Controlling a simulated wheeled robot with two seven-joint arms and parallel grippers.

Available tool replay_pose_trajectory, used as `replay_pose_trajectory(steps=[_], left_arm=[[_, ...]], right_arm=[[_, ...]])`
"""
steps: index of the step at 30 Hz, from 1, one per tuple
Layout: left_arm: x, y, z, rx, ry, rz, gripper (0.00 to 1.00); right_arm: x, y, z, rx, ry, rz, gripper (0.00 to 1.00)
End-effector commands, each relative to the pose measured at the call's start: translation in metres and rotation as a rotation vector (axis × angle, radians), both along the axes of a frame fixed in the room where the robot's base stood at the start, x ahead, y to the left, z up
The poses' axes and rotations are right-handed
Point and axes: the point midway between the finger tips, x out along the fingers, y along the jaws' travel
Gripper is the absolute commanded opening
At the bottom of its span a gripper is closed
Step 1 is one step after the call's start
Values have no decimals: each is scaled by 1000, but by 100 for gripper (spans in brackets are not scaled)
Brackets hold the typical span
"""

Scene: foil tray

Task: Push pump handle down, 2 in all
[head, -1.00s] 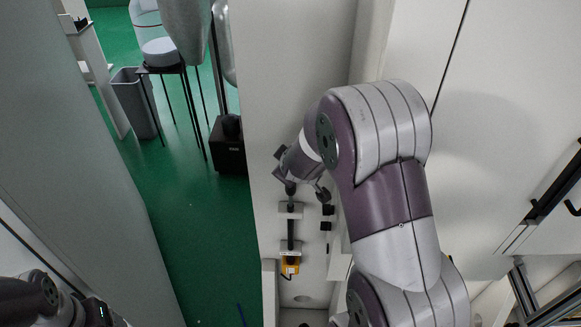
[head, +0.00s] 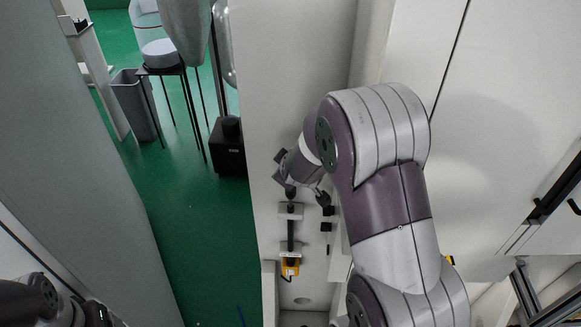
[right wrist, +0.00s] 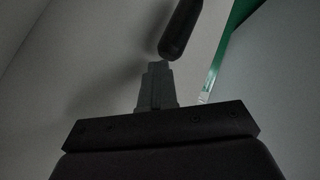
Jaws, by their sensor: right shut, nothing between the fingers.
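A black bar (head: 290,235), which looks like the pump handle assembly, stands in white brackets on the pale wall in the head view. A yellow part (head: 290,266) is at its lower end. In the right wrist view a dark rounded rod end (right wrist: 181,32), probably the handle, is just beyond my right fingertips. My right gripper (right wrist: 157,72) is shut and empty; I cannot tell whether it touches the rod. In the head view my right gripper is at the bar's upper end, partly hidden by my arm. My left arm shows at lower left; its gripper is out of view.
Small black fittings (head: 327,211) sit on the wall right of the bar. A grey bin (head: 134,103) and a black stand (head: 174,69) are on the green floor beyond. A cabinet with a black handle (head: 556,194) is at right.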

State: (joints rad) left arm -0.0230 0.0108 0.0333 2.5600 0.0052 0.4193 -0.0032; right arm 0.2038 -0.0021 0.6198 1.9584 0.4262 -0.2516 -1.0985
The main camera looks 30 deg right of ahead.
Motion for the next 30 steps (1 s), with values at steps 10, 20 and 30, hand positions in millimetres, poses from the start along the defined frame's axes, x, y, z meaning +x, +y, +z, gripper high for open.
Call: replay_pose_trajectory(steps=[10, 20, 30], left_arm=[[0, 0, -4, 0, 0, 0, 76], [0, 0, -7, 0, 0, 0, 76], [0, 0, -11, 0, 0, 0, 76]], right_arm=[[-1, 0, -7, 2, 5, 0, 0], [-1, 0, -11, 1, 6, 1, 0], [-1, 0, -15, 1, 6, 1, 0]])
